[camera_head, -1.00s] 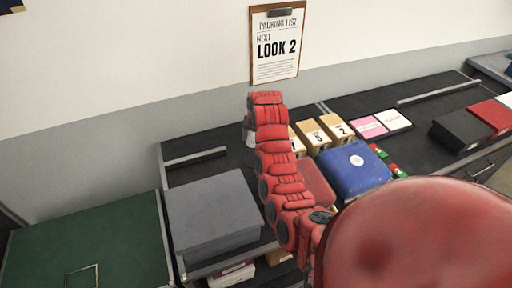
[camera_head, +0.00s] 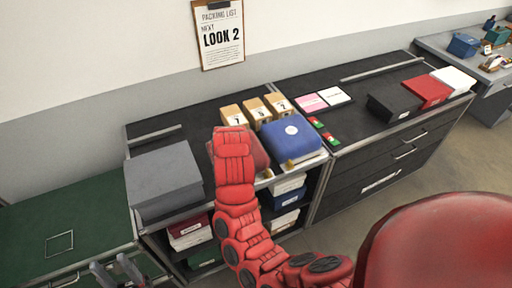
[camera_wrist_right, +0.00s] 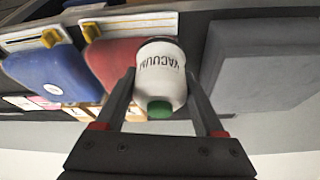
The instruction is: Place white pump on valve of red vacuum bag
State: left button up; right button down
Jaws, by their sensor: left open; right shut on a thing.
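A white pump (camera_wrist_right: 161,72) marked "VACUUM", with a green end, is between the fingers of my right gripper (camera_wrist_right: 160,90), which is shut on it. The red vacuum bag (camera_wrist_right: 112,60) lies behind and beside the pump in the wrist view. In the head view the red bag (camera_head: 261,157) is mostly covered by my right arm, which also hides the right gripper and pump. The bag's valve is hidden, and I cannot tell whether the pump touches the bag. My left gripper (camera_head: 116,266) is open and empty at the bottom left, away from the bag.
A blue bag (camera_head: 291,140) with a white valve lies right of the red bag. A grey box (camera_head: 163,180) stands to the left. Numbered tan boxes (camera_head: 257,110) stand behind the bags.

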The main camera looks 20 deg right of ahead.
jog(key=w+d+b, duration=0.1)
jog(key=w+b, duration=0.1)
jog(key=w+d+f+b, duration=0.1)
jog(key=w+d+b, duration=0.1)
jog(key=w, duration=0.1)
jog(key=w+d+b, duration=0.1)
jog(key=w+b, duration=0.1)
jog(key=w, duration=0.1)
jog(key=shift+w+d+f, duration=0.2)
jog(key=shift+f, duration=0.2)
jog(key=w, duration=0.1)
jog(key=w+d+p, duration=0.1)
jog(key=w, duration=0.1)
jog(key=w+d, duration=0.1)
jog(key=shift+w+d+r, duration=0.15)
jog(key=shift+r, duration=0.2)
jog(key=shift+w+d+f+p, duration=0.15)
jog(key=shift+w+d+p, duration=0.15)
jog(key=shift+w, duration=0.25)
jog(key=shift+w+f+p, duration=0.1)
jog(key=shift+f+p, duration=0.15)
jog(key=shift+p, duration=0.05)
notch_tip(320, 180, down, 3)
jog(key=shift+f+p, duration=0.1)
jog(key=shift+p, duration=0.9)
jog(key=shift+f+b, duration=0.25)
jog(key=shift+b, duration=0.1)
grip_release()
jog(key=shift+r, duration=0.1)
jog(key=shift+r, duration=0.2)
